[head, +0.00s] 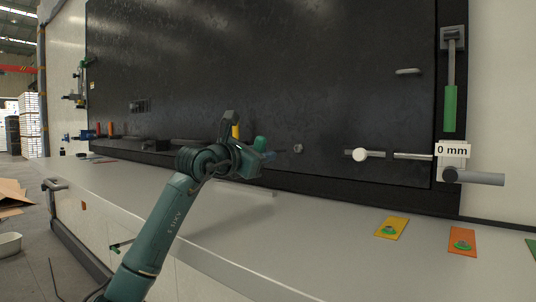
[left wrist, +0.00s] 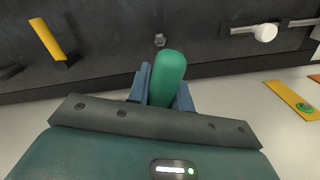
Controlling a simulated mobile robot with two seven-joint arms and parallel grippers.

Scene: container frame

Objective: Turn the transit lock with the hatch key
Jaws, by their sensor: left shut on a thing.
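My left gripper (head: 267,156) is shut on a green-handled tool, likely the hatch key (head: 260,143), in front of the black panel (head: 340,80). In the left wrist view the green handle (left wrist: 168,75) stands up between the two blue fingers (left wrist: 162,92); the tool's working end is hidden. A small grey hex-shaped fitting (head: 298,148), possibly the transit lock, sits on the panel to the right of the gripper. It also shows in the left wrist view (left wrist: 160,40), just beyond the handle and apart from it. My right gripper is not in view.
A yellow handle (left wrist: 46,38) sticks out of the panel left of the fitting. A rod with a white knob (head: 361,155) and a bracket marked "0 mm" (head: 452,150) are at right. Yellow (head: 391,228) and orange (head: 462,241) plates lie on the grey ledge (head: 310,240).

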